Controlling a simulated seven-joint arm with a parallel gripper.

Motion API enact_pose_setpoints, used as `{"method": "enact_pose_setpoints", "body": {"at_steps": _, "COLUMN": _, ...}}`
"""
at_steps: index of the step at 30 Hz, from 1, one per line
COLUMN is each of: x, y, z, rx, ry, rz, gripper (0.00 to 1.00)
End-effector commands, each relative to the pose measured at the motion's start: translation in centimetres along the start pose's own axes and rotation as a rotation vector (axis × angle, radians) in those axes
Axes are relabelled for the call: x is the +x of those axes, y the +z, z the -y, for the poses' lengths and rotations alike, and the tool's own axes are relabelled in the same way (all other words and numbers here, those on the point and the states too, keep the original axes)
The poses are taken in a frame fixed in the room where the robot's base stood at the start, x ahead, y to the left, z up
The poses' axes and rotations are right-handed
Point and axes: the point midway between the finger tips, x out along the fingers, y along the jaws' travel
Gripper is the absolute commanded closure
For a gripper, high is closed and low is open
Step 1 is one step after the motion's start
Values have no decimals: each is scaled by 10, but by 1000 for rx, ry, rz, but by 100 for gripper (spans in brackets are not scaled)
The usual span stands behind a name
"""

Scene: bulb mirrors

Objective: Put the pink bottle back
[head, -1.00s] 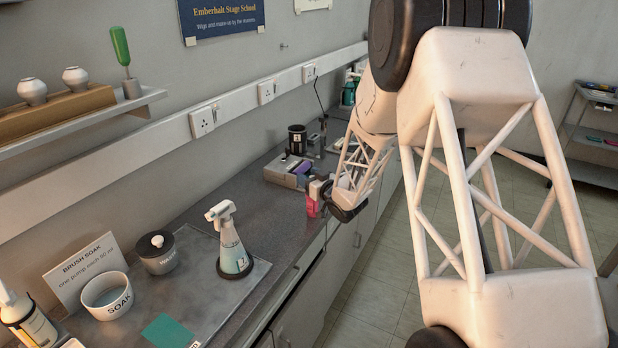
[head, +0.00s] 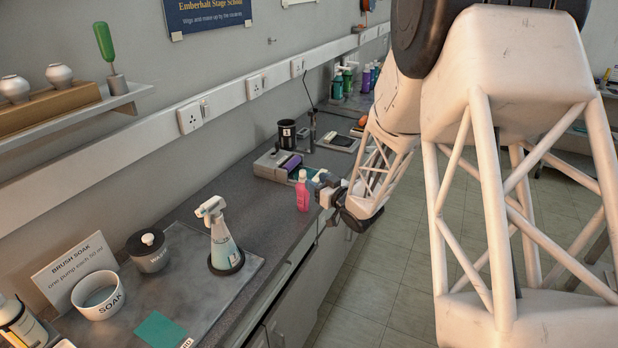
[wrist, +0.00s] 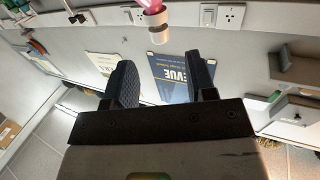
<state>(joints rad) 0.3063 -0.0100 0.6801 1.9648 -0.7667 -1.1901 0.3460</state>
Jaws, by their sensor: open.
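The pink bottle (head: 303,191) stands upright on the dark counter (head: 258,208), close to its front edge, in the head view. It has a pale cap. My gripper (head: 322,187) is just right of the bottle, with its jaws toward it. In the wrist view, which is upside down, my gripper (wrist: 163,75) is open with nothing between its fingers.
A grey organiser (head: 268,166) and a black cup (head: 287,133) stand behind the bottle. Several green and purple bottles (head: 365,79) stand at the counter's far end. A spray bottle (head: 223,242), a lidded pot (head: 147,254) and a SOAK bowl (head: 98,297) are nearer. The counter's middle is clear.

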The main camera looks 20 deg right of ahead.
Motion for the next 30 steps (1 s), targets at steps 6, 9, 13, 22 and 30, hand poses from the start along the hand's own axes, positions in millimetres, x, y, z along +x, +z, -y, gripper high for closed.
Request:
{"method": "enact_pose_setpoints", "body": {"at_steps": 6, "x": -22, "y": 0, "z": 0, "rx": 0, "ry": 0, "rz": 0, "gripper": 49}}
{"method": "enact_pose_setpoints", "body": {"at_steps": 9, "x": -26, "y": 0, "z": 0, "rx": 0, "ry": 0, "rz": 0, "gripper": 49}}
{"method": "enact_pose_setpoints", "body": {"at_steps": 13, "x": -28, "y": 0, "z": 0, "rx": 0, "ry": 0, "rz": 0, "gripper": 49}}
{"method": "enact_pose_setpoints", "body": {"at_steps": 22, "x": -28, "y": 0, "z": 0, "rx": 0, "ry": 0, "rz": 0, "gripper": 49}}
{"method": "enact_pose_setpoints", "body": {"at_steps": 30, "x": -28, "y": -1, "z": 0, "rx": -2, "ry": 2, "rz": 2, "gripper": 49}}
